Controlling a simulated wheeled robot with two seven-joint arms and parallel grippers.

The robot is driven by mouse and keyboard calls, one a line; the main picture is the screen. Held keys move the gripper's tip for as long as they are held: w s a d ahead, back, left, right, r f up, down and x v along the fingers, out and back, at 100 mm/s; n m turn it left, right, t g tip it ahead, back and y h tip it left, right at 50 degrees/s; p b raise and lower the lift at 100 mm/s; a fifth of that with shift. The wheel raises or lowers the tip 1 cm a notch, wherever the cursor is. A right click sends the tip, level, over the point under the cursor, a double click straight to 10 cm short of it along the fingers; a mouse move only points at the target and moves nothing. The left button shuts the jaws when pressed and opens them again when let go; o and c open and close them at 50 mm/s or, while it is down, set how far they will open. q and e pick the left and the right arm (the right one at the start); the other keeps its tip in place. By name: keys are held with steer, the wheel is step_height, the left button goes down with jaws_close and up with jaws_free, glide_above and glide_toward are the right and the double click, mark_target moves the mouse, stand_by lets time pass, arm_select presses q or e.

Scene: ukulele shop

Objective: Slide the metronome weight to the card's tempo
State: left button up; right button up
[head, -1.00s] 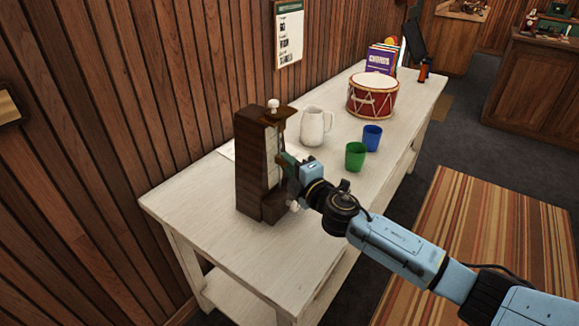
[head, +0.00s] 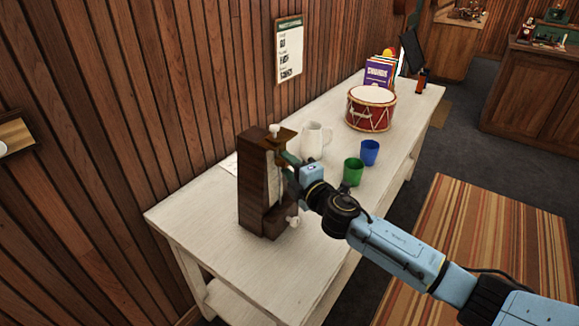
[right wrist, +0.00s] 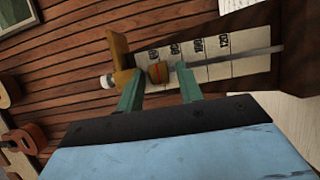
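The dark wooden metronome (head: 252,190) stands upright on the white table, its pale scale facing my right arm. In the right wrist view, the scale (right wrist: 220,66) carries numbers; the last reads 120. A thin metal rod runs across it. The small orange-brown weight (right wrist: 157,73) sits on the rod near the lowest number shown, by the wooden end piece. My right gripper (right wrist: 160,80) is open, its green fingers on either side of the weight with small gaps. It also shows at the metronome's front in the head view (head: 287,168). My left gripper is not in view.
A white pitcher (head: 313,140), a green cup (head: 353,172), a blue cup (head: 370,152) and a red drum (head: 371,110) stand farther along the table (head: 190,212). A printed sheet (head: 289,52) hangs on the wall, its text too small to read. The table's near end is clear.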

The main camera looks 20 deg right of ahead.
steer(key=shift+o, duration=0.3)
steer(key=v, duration=1.3)
steer(key=shift+s, duration=0.15)
steer(key=shift+d, duration=0.15)
